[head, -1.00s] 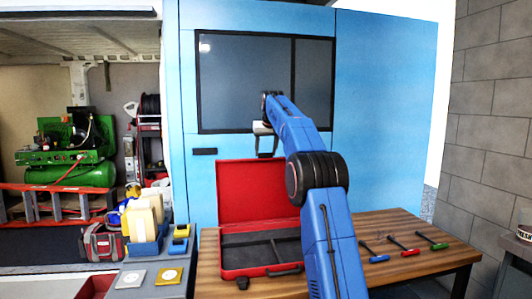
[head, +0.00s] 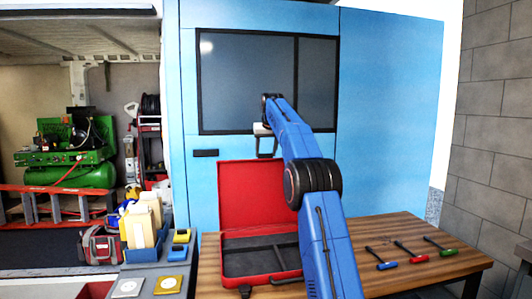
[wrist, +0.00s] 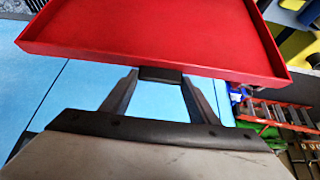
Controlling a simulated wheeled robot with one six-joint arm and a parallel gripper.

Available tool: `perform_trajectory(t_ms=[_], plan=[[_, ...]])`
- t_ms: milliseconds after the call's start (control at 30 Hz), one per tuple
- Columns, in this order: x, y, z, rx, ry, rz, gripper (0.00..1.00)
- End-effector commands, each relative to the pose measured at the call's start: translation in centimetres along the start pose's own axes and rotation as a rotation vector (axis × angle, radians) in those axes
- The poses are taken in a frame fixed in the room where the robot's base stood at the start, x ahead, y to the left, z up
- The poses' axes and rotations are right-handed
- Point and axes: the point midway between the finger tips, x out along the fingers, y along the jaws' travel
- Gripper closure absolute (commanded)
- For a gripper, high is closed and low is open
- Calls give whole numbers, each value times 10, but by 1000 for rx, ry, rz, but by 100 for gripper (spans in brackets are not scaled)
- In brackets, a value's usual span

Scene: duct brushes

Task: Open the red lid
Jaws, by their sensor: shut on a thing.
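The red lid (head: 248,192) stands raised at the back of the red case, close to upright. The case (head: 262,279) sits open on the wooden table, and its dark divided inside shows. My gripper (head: 266,152) is at the lid's top edge. In the wrist view the lid (wrist: 160,38) fills the top of the picture. There my gripper (wrist: 159,78) is shut on a small black tab (wrist: 160,75) at the lid's edge. My arm hides the right part of the lid and case.
Blue, red and green handled tools (head: 408,252) lie on the table (head: 365,230) to the right. A blue cabinet (head: 390,120) stands behind. At left a grey surface holds yellow and white pads (head: 168,284) and a blue bin (head: 143,252).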

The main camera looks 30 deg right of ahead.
Motion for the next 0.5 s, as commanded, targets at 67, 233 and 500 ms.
perform_trajectory(t_ms=[67, 233, 500], plan=[[2, 0, 1, 0, -4, 0, 34], [2, 0, 1, 0, -3, 0, 27], [-5, 0, 0, 0, -1, 0, 27]])
